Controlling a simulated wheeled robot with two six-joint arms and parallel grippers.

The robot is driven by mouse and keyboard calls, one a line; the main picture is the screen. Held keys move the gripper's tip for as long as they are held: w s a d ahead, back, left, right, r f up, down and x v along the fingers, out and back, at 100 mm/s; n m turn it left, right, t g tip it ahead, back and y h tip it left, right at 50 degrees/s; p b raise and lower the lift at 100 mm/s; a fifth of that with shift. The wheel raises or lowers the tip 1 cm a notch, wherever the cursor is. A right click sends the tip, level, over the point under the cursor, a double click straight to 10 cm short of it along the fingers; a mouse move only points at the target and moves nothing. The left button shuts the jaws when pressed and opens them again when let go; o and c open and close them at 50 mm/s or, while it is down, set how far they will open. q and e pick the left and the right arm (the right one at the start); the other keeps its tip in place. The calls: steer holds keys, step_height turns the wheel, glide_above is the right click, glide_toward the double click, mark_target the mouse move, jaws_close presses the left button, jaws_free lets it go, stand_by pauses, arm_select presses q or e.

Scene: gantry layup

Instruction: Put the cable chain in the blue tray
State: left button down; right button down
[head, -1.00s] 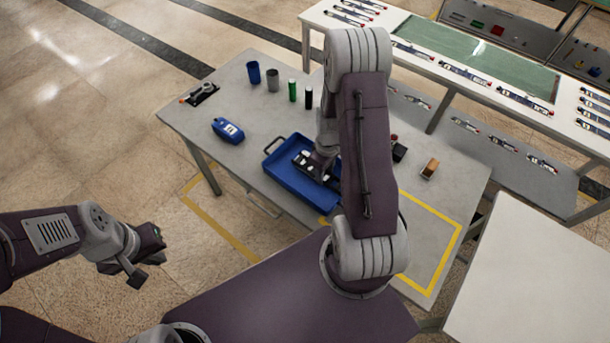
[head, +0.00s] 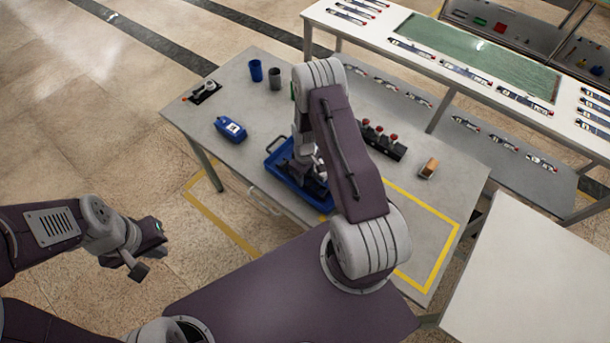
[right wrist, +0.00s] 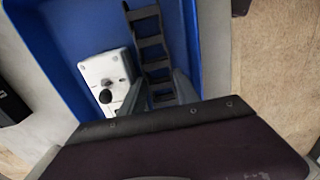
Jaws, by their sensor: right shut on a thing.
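The blue tray (head: 274,159) lies on the grey table, partly hidden behind my right arm. In the right wrist view the tray (right wrist: 60,40) holds a white block with a dark knob (right wrist: 108,78) and the black, ladder-like cable chain (right wrist: 150,40). My right gripper (right wrist: 158,90) is shut on the near part of the chain, inside the tray's outline. Whether the chain touches the tray floor I cannot tell. In the head view this gripper (head: 318,178) is mostly hidden by its arm. My left gripper (head: 152,256) is open and empty, over the floor left of the table.
A blue device (head: 230,129), a blue cup (head: 256,71) and a grey cup (head: 274,79) stand left of and behind the tray. A black holder with red knobs (head: 383,140) and a brown block (head: 429,168) are to the right. The table's right front is clear.

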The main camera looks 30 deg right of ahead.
steer(key=shift+f, duration=0.2)
steer(key=c, duration=1.2)
jaws_free()
steer(key=shift+s+a+r, duration=0.1)
steer(key=shift+s, duration=0.05)
steer(key=shift+o, duration=0.2)
